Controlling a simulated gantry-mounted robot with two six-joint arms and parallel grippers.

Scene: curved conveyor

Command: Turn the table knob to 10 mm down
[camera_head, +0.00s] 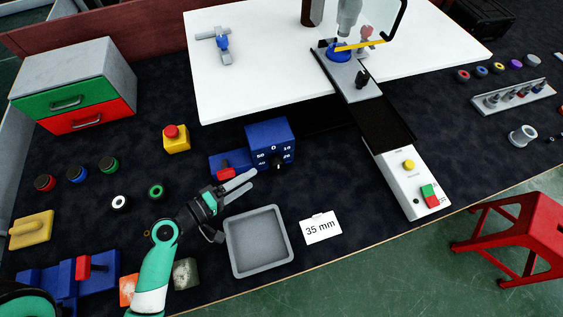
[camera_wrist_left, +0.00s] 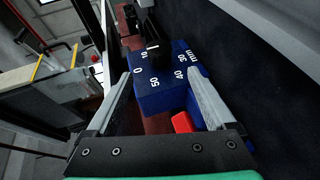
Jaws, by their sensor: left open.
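The table knob (camera_head: 278,164) is a small black knob on the front of a blue dial box (camera_head: 268,133) with white numbers around it. The knob's exact pointing direction is too small to read. In the left wrist view the dial box (camera_wrist_left: 165,88) lies ahead, between and just beyond my fingers, with the black knob (camera_wrist_left: 153,42) at its far side. My left gripper (camera_head: 250,181) is open and empty, its two grey fingers reaching toward the box from the lower left, apart from the knob. My right gripper is not in view.
A red switch (camera_head: 226,172) on a blue base stands left of the dial box. A grey tray (camera_head: 231,253) and a "35 mm" card (camera_head: 320,228) lie in front. The white table (camera_head: 260,85) is behind; the control panel (camera_head: 397,177) is at right.

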